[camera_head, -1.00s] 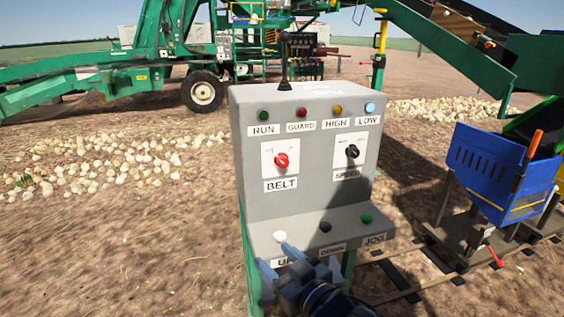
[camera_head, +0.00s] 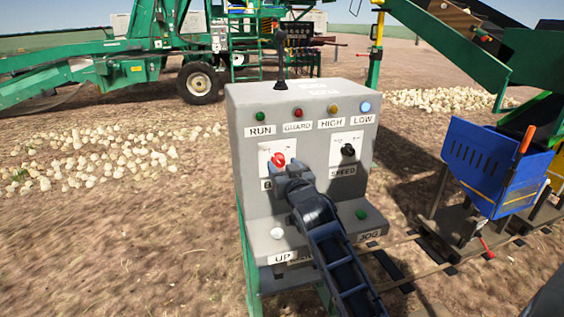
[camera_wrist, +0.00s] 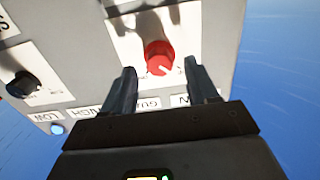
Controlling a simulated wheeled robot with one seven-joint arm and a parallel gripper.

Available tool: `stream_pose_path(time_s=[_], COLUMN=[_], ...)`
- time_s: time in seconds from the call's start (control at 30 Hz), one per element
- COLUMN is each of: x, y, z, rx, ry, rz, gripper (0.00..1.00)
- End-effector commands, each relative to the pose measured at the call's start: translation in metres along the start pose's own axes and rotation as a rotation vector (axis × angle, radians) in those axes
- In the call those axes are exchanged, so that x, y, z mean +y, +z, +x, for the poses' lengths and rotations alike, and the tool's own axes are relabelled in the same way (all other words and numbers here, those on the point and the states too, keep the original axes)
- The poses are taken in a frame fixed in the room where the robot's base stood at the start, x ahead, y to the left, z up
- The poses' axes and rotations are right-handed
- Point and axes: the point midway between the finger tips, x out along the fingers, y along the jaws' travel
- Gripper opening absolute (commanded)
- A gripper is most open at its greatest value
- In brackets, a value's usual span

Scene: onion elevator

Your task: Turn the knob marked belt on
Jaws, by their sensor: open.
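The red belt knob (camera_head: 278,159) sits on a white plate on the upper face of the grey control box (camera_head: 350,205). My gripper (camera_head: 284,170) is in front of this plate, just below the knob in the head view, and covers most of the BELT label. In the wrist view the red knob (camera_wrist: 160,58) lies ahead, between the lines of the two open fingers (camera_wrist: 162,85). Its white pointer mark shows. The fingers hold nothing, and I cannot tell whether they touch the knob.
The black speed knob (camera_head: 347,150) is right of the belt knob. Indicator lamps line the top, with the LOW lamp (camera_head: 366,107) lit blue. The white UP button (camera_head: 277,233) and green JOG button (camera_head: 361,214) are on the lower ledge. A blue bin (camera_head: 497,165) stands at right.

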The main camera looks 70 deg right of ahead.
Motion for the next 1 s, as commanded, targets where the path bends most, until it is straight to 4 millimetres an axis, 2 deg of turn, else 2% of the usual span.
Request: stream_pose_path(time_s=[0.2,0.47,1.0], x=[0.0,0.0,0.0], y=[0.0,0.0,0.0], z=[0.016,0.016,0.016], rx=[-0.001,0.0,0.0], ry=[0.0,0.0,0.0], rz=[0.001,0.001,0.0], gripper=[0.58,0.58,0.07])
